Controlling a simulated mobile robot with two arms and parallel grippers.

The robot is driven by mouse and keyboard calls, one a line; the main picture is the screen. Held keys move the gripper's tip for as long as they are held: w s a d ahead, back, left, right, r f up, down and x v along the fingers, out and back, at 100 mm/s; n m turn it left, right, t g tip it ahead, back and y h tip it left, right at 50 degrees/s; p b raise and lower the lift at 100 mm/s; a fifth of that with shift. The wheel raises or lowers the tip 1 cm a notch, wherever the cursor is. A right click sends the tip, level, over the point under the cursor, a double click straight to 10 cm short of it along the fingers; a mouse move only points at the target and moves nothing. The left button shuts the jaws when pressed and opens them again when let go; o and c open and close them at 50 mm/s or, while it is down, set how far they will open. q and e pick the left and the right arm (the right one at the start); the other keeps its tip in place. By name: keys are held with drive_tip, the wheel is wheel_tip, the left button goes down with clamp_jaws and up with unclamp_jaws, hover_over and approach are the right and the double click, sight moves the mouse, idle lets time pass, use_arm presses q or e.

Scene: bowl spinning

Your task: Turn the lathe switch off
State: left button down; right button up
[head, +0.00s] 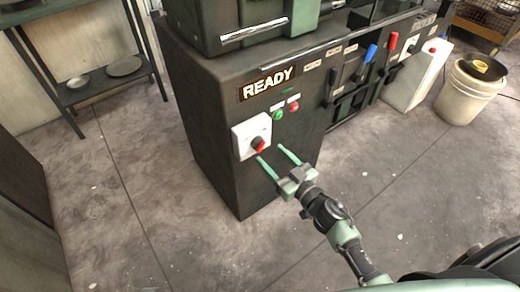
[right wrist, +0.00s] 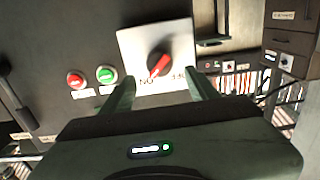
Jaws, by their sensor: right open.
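The lathe switch is a black rotary knob (head: 258,144) with a red pointer, on a white plate (head: 240,137) on the lathe's dark end panel. In the right wrist view the knob (right wrist: 160,62) shows upside down, its red pointer towards the label that reads as ON; a second label by it is partly hidden. My right gripper (head: 272,154) is open and empty, its two green fingers pointing at the panel just below and right of the knob. In the right wrist view the knob lies ahead, between the lines of the fingers (right wrist: 163,85). My left gripper is out of view.
A green button (head: 279,115) and a red button (head: 294,106) sit near the switch, under a lit READY sign (head: 268,84). Blue and red levers (head: 371,53) stand farther right. A bucket (head: 465,92) stands on the floor at right. The floor before the lathe is clear.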

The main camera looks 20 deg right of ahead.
sight(263, 147)
drive_tip(key=x, duration=0.5)
drive_tip(key=shift+w+b, duration=0.15)
drive_tip(key=shift+b, duration=0.15)
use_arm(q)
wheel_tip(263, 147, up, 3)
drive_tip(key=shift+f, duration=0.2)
use_arm(e)
clamp_jaws()
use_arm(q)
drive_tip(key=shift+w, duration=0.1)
